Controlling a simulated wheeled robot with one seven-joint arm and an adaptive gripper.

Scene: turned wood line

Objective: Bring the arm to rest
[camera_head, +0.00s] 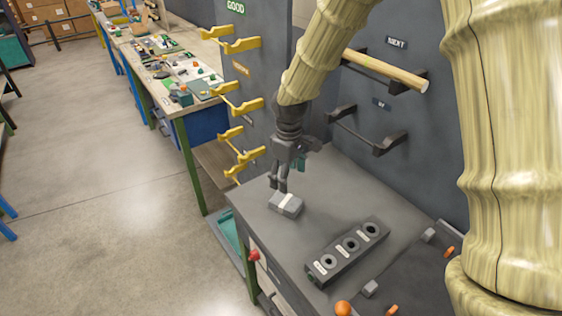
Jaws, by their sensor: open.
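My gripper (279,184) hangs from my arm, pointing down, above the left part of the dark bench top (262,222). Its dark fingers are open. They are just above or behind a small grey block (286,204) with a pale top strip. I cannot tell whether the fingertips touch the block. My arm's pale, wood-like links curve across the top and right of the view and hide part of the wall.
A dark fixture with several round holes (349,247) lies on the bench. A wooden rod (388,70) rests on upper black brackets; lower brackets (376,143) are empty. Yellow hooks (243,105) jut from the panel. An orange ball (343,308) sits at front. Open floor (110,200) lies left.

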